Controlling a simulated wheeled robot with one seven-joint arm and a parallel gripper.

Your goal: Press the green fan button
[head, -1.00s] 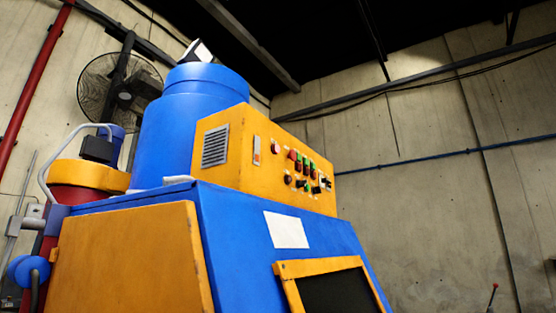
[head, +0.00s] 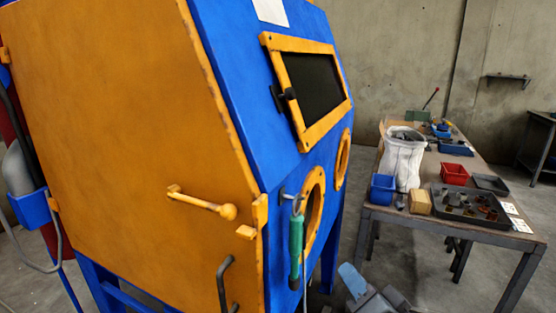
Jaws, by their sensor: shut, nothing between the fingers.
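The green fan button is not in view now, and neither is the yellow control box with the buttons. The blue and yellow blasting cabinet (head: 235,70) fills the left and middle of the head view, seen from below its control box. Its yellow side door (head: 120,120) is shut.
A yellow-framed window (head: 312,85) and round arm ports (head: 313,212) are on the cabinet's front. A green-handled tool (head: 296,245) hangs there. A workbench (head: 440,213) on the right holds bins, a white bag (head: 403,160) and a parts tray (head: 468,205). Floor shows between them.

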